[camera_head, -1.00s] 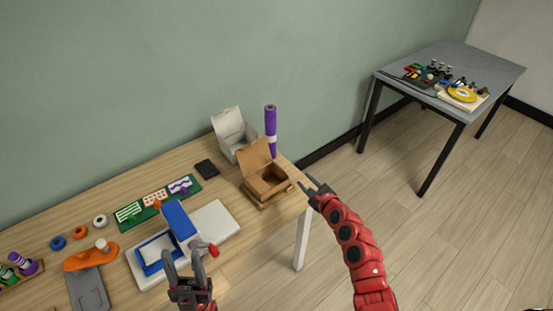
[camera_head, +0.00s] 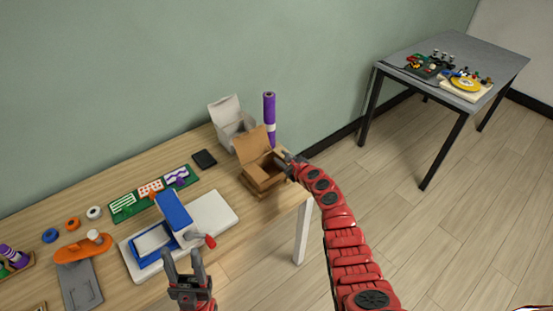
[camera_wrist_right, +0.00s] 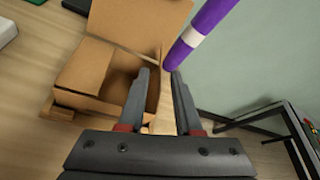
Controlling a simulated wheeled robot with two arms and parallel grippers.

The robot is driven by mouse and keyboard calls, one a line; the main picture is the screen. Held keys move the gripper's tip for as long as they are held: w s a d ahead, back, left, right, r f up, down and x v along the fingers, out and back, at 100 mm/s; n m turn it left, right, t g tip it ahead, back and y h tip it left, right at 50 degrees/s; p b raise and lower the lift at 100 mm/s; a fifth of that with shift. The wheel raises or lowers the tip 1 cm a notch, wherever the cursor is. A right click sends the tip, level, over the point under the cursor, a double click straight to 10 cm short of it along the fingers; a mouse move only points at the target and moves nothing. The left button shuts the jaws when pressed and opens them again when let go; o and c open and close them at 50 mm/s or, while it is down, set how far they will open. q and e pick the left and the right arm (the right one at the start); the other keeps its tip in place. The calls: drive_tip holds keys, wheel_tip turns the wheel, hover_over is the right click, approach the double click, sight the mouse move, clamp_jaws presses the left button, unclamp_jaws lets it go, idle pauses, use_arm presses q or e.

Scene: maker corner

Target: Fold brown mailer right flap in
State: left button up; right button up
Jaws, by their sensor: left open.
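The brown mailer (camera_head: 262,182) stands near the right end of the workbench with its lid (camera_head: 254,144) up; in the right wrist view its body (camera_wrist_right: 88,72) shows at left. A narrow light-tan strip (camera_wrist_right: 162,118), which looks like its right flap, lies between the fingers of my right gripper (camera_wrist_right: 160,76). Those fingers are apart, one over the box side and one outside it. In the head view my right gripper (camera_head: 289,162) is at the mailer's right side and partly hides it. My left gripper (camera_head: 183,262) is open and empty at the bench front, away from the mailer.
A white open box (camera_head: 231,124) and a purple roll (camera_head: 269,118) stand behind the mailer. A blue device (camera_head: 172,216) on a white board (camera_head: 214,216) lies to its left. A black item (camera_head: 204,159) lies near the wall.

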sight(276, 154)
drive_tip(key=b+x, duration=0.3)
drive_tip(key=shift+w+f, duration=0.25)
drive_tip(key=shift+f, duration=0.15)
drive_tip(key=shift+w+a+b, duration=0.35)
drive_tip(key=shift+w+b, duration=0.25)
drive_tip(key=shift+b, duration=0.35)
clamp_jaws()
idle(0.5)
